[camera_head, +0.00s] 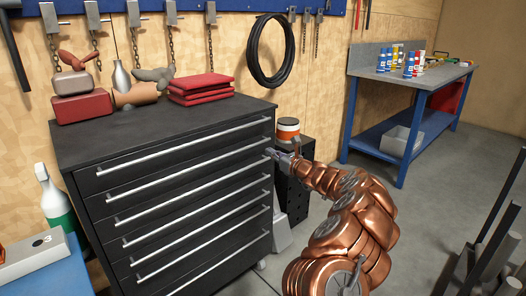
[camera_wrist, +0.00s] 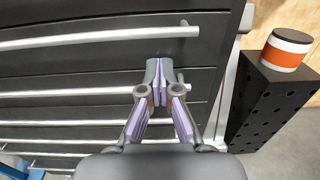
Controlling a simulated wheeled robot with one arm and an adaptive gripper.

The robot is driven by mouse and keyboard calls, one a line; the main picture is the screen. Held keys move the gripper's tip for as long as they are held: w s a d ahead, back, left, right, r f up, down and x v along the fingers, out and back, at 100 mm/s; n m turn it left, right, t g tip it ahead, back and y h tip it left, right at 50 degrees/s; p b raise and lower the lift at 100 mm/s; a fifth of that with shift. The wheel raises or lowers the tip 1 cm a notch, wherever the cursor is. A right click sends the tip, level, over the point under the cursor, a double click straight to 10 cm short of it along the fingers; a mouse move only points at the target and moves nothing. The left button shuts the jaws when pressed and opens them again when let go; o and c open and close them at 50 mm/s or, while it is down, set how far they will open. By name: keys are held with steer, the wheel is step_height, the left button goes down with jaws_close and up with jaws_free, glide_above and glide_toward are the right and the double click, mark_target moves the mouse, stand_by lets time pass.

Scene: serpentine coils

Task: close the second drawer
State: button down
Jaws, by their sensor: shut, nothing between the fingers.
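The black drawer cabinet (camera_head: 90,148) stands at left centre in the head view, with several stacked drawers and long silver handles. The second drawer's handle (camera_head: 190,173) is the second bar from the top; it also shows in the wrist view (camera_wrist: 80,93). All drawer fronts look nearly flush; I cannot tell whether the second one stands slightly out. My gripper (camera_head: 274,154) is at the right end of the second handle. In the wrist view my gripper (camera_wrist: 160,70) is shut and empty, its tips in front of the second drawer's upper right part. Contact is unclear.
A black perforated stand (camera_wrist: 270,100) with an orange-and-white can (camera_head: 287,128) is close to the cabinet's right side. Red folded cloths (camera_head: 202,88) and other items lie on top. A blue workbench (camera_head: 400,90) stands farther right.

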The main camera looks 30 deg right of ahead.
steer(key=v, duration=0.7)
steer(key=shift+s+a, duration=0.2)
steer(key=shift+s, duration=0.15)
